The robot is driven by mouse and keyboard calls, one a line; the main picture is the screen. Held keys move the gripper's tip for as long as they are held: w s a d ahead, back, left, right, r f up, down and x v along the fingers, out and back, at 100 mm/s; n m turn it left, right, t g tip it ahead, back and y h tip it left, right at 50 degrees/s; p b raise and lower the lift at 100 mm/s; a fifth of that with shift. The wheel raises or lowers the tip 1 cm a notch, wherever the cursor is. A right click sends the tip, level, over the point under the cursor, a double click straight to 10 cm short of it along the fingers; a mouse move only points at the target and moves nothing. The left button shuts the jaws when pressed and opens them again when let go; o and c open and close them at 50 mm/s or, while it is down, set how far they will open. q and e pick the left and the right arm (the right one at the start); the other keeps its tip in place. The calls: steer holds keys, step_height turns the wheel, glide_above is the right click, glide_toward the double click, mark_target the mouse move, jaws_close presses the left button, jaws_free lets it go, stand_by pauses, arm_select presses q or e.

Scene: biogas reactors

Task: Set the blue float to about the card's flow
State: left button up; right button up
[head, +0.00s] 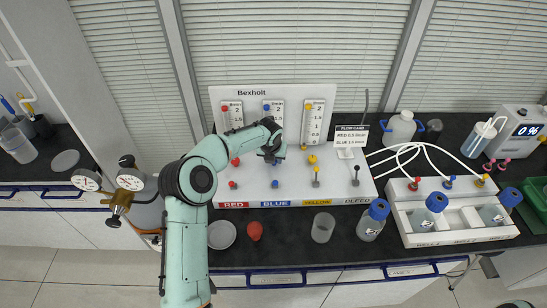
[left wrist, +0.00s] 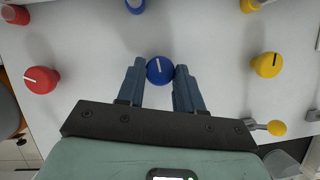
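The blue flowmeter (head: 273,112) is the middle of three on the Bexholt panel. A small blue spot shows near its top, by the 2; I cannot tell whether this is the float or a cap. My arm hides its lower part. The flow card (head: 351,131) stands on the panel's right; its RED and BLUE lines are too small to read surely. My left gripper (head: 273,157) is at the blue knob (left wrist: 159,70). In the left wrist view its fingers (left wrist: 160,72) lie against both sides of the knob, whose white mark points up, slightly left. My right gripper is out of view.
A red knob (left wrist: 41,80) and a yellow knob (left wrist: 267,65) flank the blue one. A yellow-tipped lever (left wrist: 276,128) is near the right finger. Bottles, a white dish (head: 221,235) and a red object (head: 254,231) stand in front. A bottle rack (head: 450,238) is at right.

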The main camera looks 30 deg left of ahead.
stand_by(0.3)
arm_select(q)
steer(key=shift+w+d+n+g+y, duration=0.15)
steer(key=shift+n+y, duration=0.1)
steer(key=shift+n, duration=0.4)
steer(key=shift+s+d+n+g+y, duration=0.15)
steer(key=shift+n+y, duration=0.1)
steer(key=shift+n, duration=0.4)
steer(key=n, duration=0.1)
steer(key=n+g+y, duration=0.1)
steer(key=n, duration=0.3)
steer(key=shift+w+y, duration=0.25)
steer(key=shift+y, duration=0.05)
steer(key=n+g, duration=0.1)
steer(key=n, duration=0.1)
steer(key=n+g, duration=0.1)
steer(key=n, duration=0.2)
steer(key=shift+w+y, duration=0.15)
steer(key=shift+y, duration=0.15)
steer(key=shift+w+a+n+g, duration=0.1)
steer(key=shift+n+g, duration=0.3)
steer(key=shift+n, duration=0.55)
steer(key=shift+w+a+n+g, duration=0.1)
steer(key=shift+n+g, duration=0.3)
steer(key=shift+n, duration=0.55)
steer(key=shift+s+d+n, duration=0.1)
steer(key=shift+s+n, duration=0.05)
steer(key=shift+n, duration=0.15)
steer(key=o, duration=1)
steer(key=shift+o, duration=0.2)
